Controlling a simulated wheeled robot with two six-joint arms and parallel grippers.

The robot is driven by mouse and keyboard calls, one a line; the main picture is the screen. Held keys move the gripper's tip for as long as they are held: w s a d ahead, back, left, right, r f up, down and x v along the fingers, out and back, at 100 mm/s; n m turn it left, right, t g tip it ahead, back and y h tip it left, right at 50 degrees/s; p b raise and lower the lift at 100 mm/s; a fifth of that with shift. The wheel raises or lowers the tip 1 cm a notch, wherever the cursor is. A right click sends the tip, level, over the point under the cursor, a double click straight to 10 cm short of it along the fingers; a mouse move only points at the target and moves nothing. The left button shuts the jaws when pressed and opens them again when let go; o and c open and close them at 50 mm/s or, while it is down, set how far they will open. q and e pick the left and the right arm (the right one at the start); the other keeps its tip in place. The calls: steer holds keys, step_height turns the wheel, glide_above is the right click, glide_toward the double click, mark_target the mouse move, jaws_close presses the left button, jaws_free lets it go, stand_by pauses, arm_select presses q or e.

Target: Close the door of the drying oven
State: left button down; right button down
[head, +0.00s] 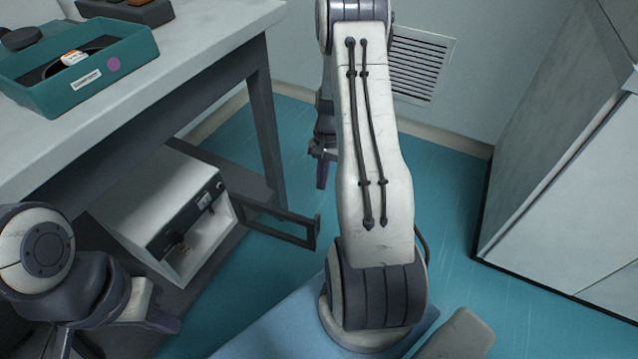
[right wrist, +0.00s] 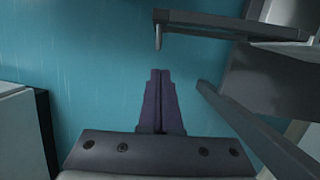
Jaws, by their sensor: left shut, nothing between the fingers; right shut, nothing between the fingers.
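The drying oven (head: 160,190) is a white box with a dark control strip, on the low shelf under the bench. Its dark framed door (head: 285,213) stands open, swung out to the right over the floor. In the right wrist view the door (right wrist: 225,25) crosses the upper right, with its handle (right wrist: 158,40) at the free end. My right gripper (head: 322,175) is partly hidden behind my right arm, beyond the door. In its wrist view the fingers (right wrist: 160,75) are shut and empty, apart from the handle. My left gripper (head: 160,320) is shut at lower left, in front of the oven.
The bench (head: 215,35) carries a teal tray (head: 110,80). A dark bench leg (head: 268,125) stands behind the door and also shows in the right wrist view (right wrist: 245,125). A pale cabinet (head: 560,190) stands at right. Blue floor (head: 450,190) lies open between.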

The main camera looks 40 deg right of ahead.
steer(key=a+f+b, duration=0.1)
steer(key=f, duration=0.1)
steer(key=s+a+f+b, duration=0.1)
steer(key=f, duration=0.1)
steer(key=s+a+f+b, duration=0.1)
steer(key=a+f, duration=0.1)
steer(key=f, duration=0.1)
steer(key=shift+s, duration=0.1)
steer(key=shift+s+a+r+b, duration=0.1)
steer(key=shift+s+a+b, duration=0.25)
steer(key=shift+a, duration=0.2)
